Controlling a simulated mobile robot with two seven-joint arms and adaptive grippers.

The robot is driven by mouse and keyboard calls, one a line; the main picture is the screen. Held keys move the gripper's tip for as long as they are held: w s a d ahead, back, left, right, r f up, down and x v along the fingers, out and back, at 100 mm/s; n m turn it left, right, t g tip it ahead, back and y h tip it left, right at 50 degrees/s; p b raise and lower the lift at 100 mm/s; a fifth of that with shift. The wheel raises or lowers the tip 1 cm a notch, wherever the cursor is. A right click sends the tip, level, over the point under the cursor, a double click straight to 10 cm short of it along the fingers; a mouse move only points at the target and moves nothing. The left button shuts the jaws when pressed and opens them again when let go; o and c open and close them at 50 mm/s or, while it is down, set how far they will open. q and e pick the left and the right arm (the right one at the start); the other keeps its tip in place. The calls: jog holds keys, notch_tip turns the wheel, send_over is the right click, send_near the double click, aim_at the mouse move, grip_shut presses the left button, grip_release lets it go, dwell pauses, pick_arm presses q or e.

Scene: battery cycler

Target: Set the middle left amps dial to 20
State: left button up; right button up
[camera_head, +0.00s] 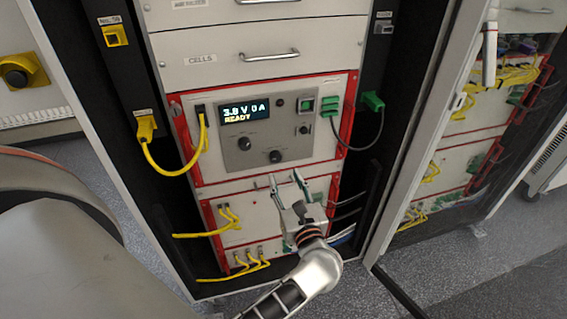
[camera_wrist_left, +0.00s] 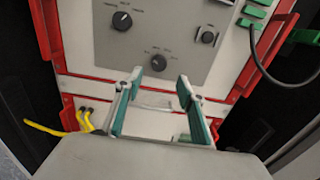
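The grey control panel (camera_head: 260,128) in the rack has a lit display (camera_head: 244,111) reading 3.8 V 0 A READY. Below the display are two black dials: an upper left dial (camera_head: 244,143) and a lower middle dial (camera_head: 275,156). Their labels are too small to read, so I cannot tell which is the amps dial. The left wrist view also shows the upper left dial (camera_wrist_left: 122,21) and the lower middle dial (camera_wrist_left: 158,62). My left gripper (camera_head: 284,177) is open and empty, just below the lower dial in the picture, apart from it. My right gripper is not in view.
A smaller black knob (camera_head: 304,130) and a green switch (camera_head: 305,104) sit at the panel's right. Yellow cables (camera_head: 178,172) hang at the left, and green plugs (camera_head: 373,101) with a black cable at the right. An open rack door (camera_head: 408,180) stands at the right.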

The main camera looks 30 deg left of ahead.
aim_at(277, 159)
pick_arm(q)
jog(key=x, duration=0.7)
jog(key=shift+w+a, duration=0.15)
jog(key=shift+a, duration=0.2)
jog(key=shift+p, duration=0.3)
jog(key=c, duration=1.1)
